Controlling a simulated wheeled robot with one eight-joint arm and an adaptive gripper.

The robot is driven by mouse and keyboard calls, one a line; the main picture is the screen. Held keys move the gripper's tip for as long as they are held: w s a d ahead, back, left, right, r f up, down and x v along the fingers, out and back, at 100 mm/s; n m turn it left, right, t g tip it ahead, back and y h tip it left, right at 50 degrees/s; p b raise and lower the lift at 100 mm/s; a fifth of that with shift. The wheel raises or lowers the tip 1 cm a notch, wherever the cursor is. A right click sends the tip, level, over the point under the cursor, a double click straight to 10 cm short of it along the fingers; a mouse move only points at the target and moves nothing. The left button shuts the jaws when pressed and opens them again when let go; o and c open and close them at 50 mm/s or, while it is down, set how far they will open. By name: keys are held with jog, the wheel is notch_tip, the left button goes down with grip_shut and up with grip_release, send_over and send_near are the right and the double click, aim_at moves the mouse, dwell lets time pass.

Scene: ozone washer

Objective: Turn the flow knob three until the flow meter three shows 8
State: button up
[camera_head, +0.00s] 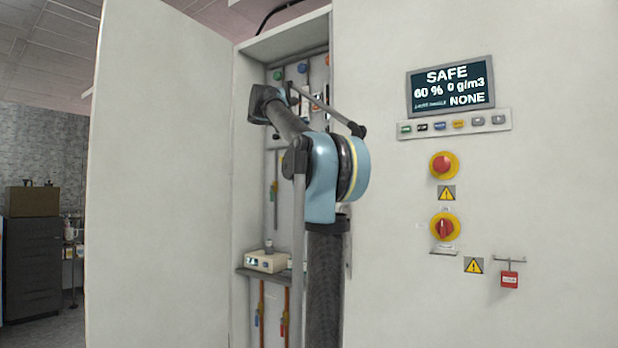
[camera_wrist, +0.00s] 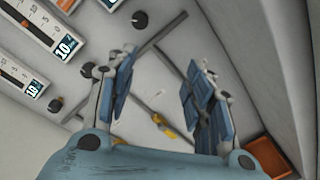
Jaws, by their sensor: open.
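In the wrist view, my gripper (camera_wrist: 158,88) is open, with its blue finger pads apart and nothing between them. Two flow meters with scale windows show at the left. The upper flow meter (camera_wrist: 38,22) has a display reading about 10. The lower flow meter (camera_wrist: 18,72) has a display that also seems to read 10. A black knob (camera_wrist: 140,20) is on the panel above the fingers, and another black knob (camera_wrist: 55,104) is at the lower left. A dark knob beside the left finger is partly hidden. I cannot tell which knob is number three.
In the head view, my arm reaches into an open cabinet (camera_head: 288,45); its door (camera_head: 160,180) stands at the left. A screen (camera_head: 450,86) reads SAFE, 60 %, 0 g/m3, NONE. A red button (camera_head: 442,165) is below it. A yellow-handled valve (camera_wrist: 163,126) lies beyond my fingers.

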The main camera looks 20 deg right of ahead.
jog(key=s+f+m+y, duration=0.2)
jog(key=s+f+m, duration=0.1)
jog(key=f+m, duration=0.5)
jog(key=s+f+m+g+y, duration=0.1)
jog(key=s+f+m, duration=0.2)
jog(key=f+m, duration=0.6)
jog(key=shift+d+f+m+y, duration=0.2)
jog(key=shift+m+y, duration=0.2)
jog(key=shift+m, duration=0.8)
jog(key=s+a+f+n+g+y, duration=0.1)
jog(key=s+a+f+g+y, duration=0.1)
jog(key=s+f, duration=1)
jog(key=s+a+f+n+g+y, duration=0.2)
jog(key=s+a+f+y, duration=0.2)
jog(key=f, duration=2.2)
jog(key=s+a+f+n+g+y, duration=0.2)
jog(key=s+a+f, duration=0.6)
jog(key=s+f, duration=1.2)
jog(key=shift+a+g+y, duration=0.2)
jog(key=shift+g+y, duration=0.3)
jog(key=shift+y, duration=0.6)
jog(key=shift+f, duration=0.1)
